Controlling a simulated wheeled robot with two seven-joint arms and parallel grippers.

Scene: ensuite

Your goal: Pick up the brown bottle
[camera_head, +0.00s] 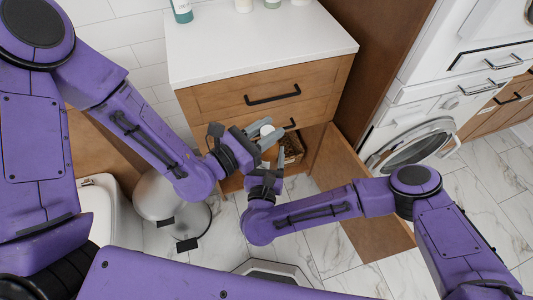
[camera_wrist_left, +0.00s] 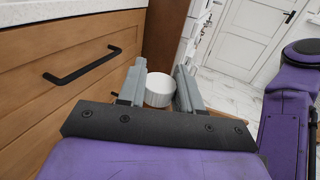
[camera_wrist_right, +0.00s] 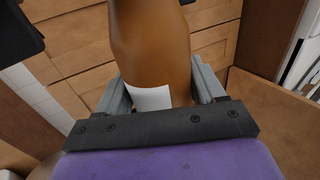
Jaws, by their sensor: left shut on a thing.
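The brown bottle (camera_wrist_right: 150,45) fills the middle of the right wrist view, with a white label (camera_wrist_right: 150,98) on it. Its white cap (camera_wrist_left: 159,90) shows in the left wrist view between the fingers of my left gripper (camera_wrist_left: 160,88), which is shut on it. In the head view the cap (camera_head: 266,130) shows by my left gripper (camera_head: 262,136) in front of the wooden cabinet. My right gripper (camera_wrist_right: 160,88) is close to the bottle's body, one finger to each side. Whether its fingers touch the bottle is unclear.
The cabinet (camera_head: 215,100) has a white top with several bottles at its back edge. A bin (camera_head: 160,195) stands left, a washing machine (camera_head: 410,145) right.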

